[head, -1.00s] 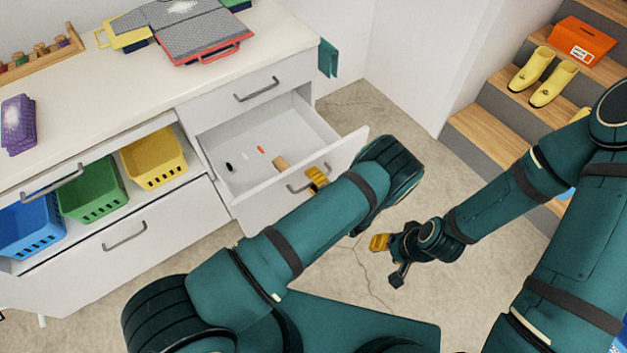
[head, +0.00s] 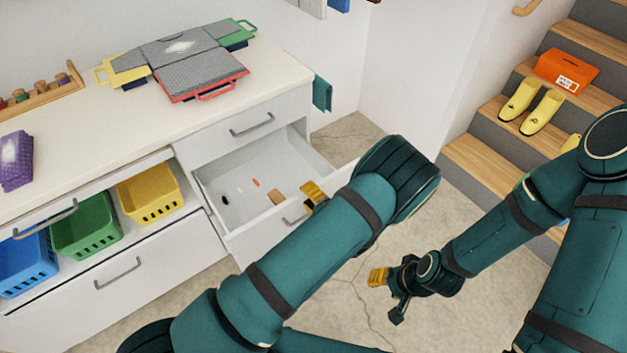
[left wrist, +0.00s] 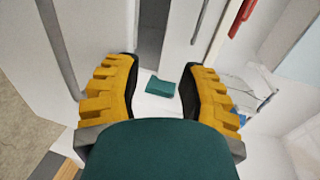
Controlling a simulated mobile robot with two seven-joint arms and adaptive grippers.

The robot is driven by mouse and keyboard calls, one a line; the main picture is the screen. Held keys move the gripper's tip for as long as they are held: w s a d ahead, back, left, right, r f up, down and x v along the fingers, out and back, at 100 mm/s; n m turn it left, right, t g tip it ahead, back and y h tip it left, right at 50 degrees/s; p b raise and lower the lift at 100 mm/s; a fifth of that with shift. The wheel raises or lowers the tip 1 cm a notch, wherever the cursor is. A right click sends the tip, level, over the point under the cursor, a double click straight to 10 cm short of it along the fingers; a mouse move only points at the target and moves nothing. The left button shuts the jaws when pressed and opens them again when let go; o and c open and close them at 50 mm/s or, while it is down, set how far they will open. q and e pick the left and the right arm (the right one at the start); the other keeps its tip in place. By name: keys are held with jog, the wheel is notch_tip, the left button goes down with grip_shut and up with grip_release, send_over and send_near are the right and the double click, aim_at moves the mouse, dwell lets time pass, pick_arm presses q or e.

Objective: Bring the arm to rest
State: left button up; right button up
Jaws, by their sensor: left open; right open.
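My left gripper (head: 314,197) shows in the head view as a yellow ridged finger at the front of an open white drawer (head: 215,212). My forearm hides the rest of it. In the left wrist view its two yellow fingers (left wrist: 160,88) stand wide apart, with nothing held. A small teal thing (left wrist: 160,87) shows beyond them, apart from both. My right gripper (head: 388,294) is low over the floor at the centre right, one yellow pad visible, its jaws apart and empty. My left arm crosses in front of the cabinet, its bent elbow beside the drawer front.
The drawer holds a few small items, including a tan block (head: 276,198). Blue, green and yellow baskets (head: 150,200) sit below. Stairs with yellow boots (head: 541,112) and an orange box (head: 566,70) rise right. Floor between is bare.

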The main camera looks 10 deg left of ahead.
pick_arm(q)
jog(key=s+a+f+n+g+h, duration=0.2)
jog(key=s+f+g+h, duration=0.15)
jog(key=s+g, duration=0.4)
jog(key=s+a+f+n+g+h, duration=0.2)
jog(key=s+f+g, duration=0.3)
jog(key=s, duration=0.6)
jog(key=s+d+r+n+g+h, duration=0.1)
jog(key=s+d+r+n+h, duration=0.1)
jog(key=s+d+h, duration=0.5)
jog(key=w+r+n+t+h, duration=0.3)
jog(key=w+r+t, duration=0.1)
jog(key=w+t, duration=0.1)
jog(key=shift+w+d+r+n, duration=0.3)
jog(key=shift+w, duration=0.2)
jog(key=shift+a, duration=0.1)
